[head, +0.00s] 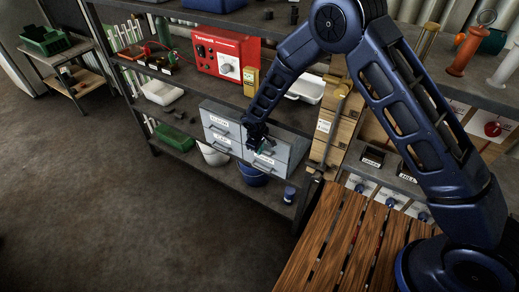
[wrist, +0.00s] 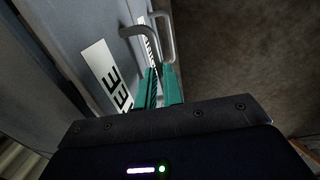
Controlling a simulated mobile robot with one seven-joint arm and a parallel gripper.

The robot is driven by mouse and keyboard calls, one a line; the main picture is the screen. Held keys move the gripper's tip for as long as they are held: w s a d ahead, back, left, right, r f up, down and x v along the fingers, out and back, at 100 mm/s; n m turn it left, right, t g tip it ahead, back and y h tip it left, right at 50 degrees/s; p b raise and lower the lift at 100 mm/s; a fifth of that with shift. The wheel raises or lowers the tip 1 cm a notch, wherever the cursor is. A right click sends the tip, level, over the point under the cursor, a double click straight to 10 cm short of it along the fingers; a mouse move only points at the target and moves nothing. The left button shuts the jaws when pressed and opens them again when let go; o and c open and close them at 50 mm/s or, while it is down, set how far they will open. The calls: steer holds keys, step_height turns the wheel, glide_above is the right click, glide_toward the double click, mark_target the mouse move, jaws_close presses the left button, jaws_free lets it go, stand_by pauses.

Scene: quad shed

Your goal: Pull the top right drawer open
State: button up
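The top right drawer is largely hidden behind my arm and gripper. My gripper (head: 260,143) is at the right half of the cabinet front. In the wrist view, the green fingers (wrist: 161,76) reach toward the drawer fronts, with a narrow gap between them. A metal bar handle (wrist: 146,36) runs down to the fingertips. A second handle (wrist: 166,22) lies just beyond. I cannot tell whether the fingers press on a handle.
A red box (head: 226,55) with a dial and a yellow meter (head: 251,80) are on the shelf above. A blue bucket (head: 251,178) stands below the cabinet. A slatted wooden bench (head: 345,240) is in front. The floor at left is clear.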

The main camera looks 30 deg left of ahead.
steer(key=shift+s, duration=0.1)
jaws_close()
steer(key=s, duration=2)
steer(key=o, duration=0.6)
jaws_free()
steer(key=shift+r, duration=0.15)
steer(key=r, duration=0.3)
steer(key=s+r, duration=0.1)
steer(key=r, duration=0.3)
steer(key=s+r, duration=0.1)
steer(key=r, duration=0.2)
steer(key=shift+r, duration=0.2)
